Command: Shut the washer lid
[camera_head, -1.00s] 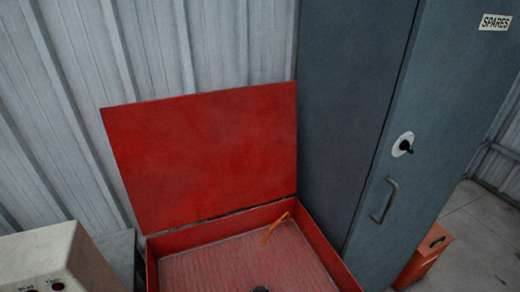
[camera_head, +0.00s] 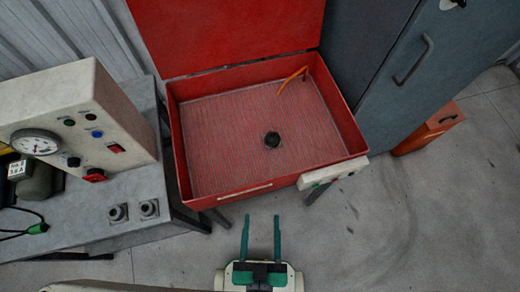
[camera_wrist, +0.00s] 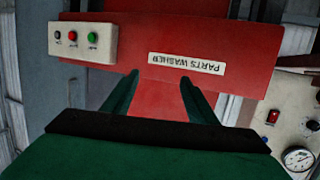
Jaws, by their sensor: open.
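The washer is a red open box (camera_head: 352,128) with a ribbed grey-red floor, a dark round drain and an orange hose inside. Its red lid (camera_head: 225,30) stands raised at the back, leaning near the wall; its top is cut off. My gripper (camera_head: 261,218) is in front of the washer, low in the head view, with two green fingers apart and nothing between them. In the wrist view my gripper (camera_wrist: 158,82) faces the washer's red front (camera_wrist: 235,40), which bears a "PARTS WASHER" label (camera_wrist: 187,63).
A small button box (camera_head: 333,173) sticks out at the washer's front right corner. A bench (camera_head: 90,228) with a gauge panel (camera_head: 70,105) stands on the left. A grey cabinet (camera_head: 400,60) and an orange box (camera_head: 428,130) are on the right. The floor in front right is clear.

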